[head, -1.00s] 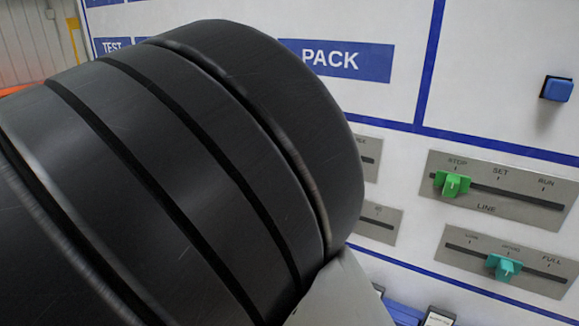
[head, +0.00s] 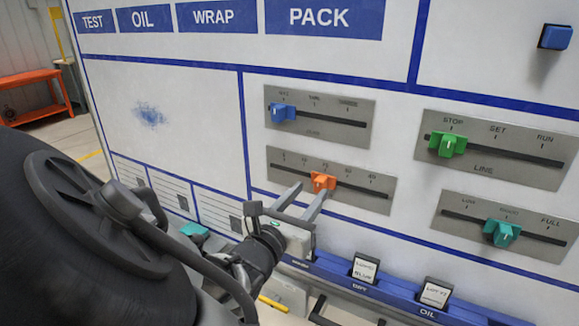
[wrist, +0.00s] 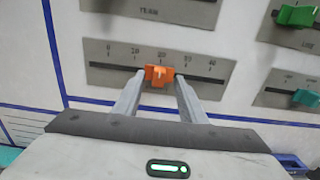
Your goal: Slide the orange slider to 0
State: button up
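The orange slider (head: 323,182) sits near the middle of its horizontal slot on a grey scale plate (head: 372,189), close to the 20 mark. In the wrist view the orange slider (wrist: 159,76) shows between my two fingertips, with 0 at the left end of the scale and 40 at the right. My gripper (head: 313,188) is open and points at the panel, one finger on each side of the slider. It also shows in the wrist view (wrist: 160,84). Narrow gaps show beside the knob; I cannot tell how far the tips reach around it.
A blue slider (head: 284,113) is on the plate above. A green slider (head: 447,145) and a teal slider (head: 502,233) are on plates to the right. A blue button (head: 555,37) is at upper right. A blue ledge with labelled blocks (head: 365,268) runs below.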

aim_at(318, 182)
jog(key=b+x, duration=0.2)
jog(key=x, duration=0.2)
jog(key=shift+w+d+f, duration=0.1)
jog(key=shift+f, duration=0.05)
jog(key=shift+w+d, duration=0.3)
jog(key=shift+w, duration=0.15)
grip_shut()
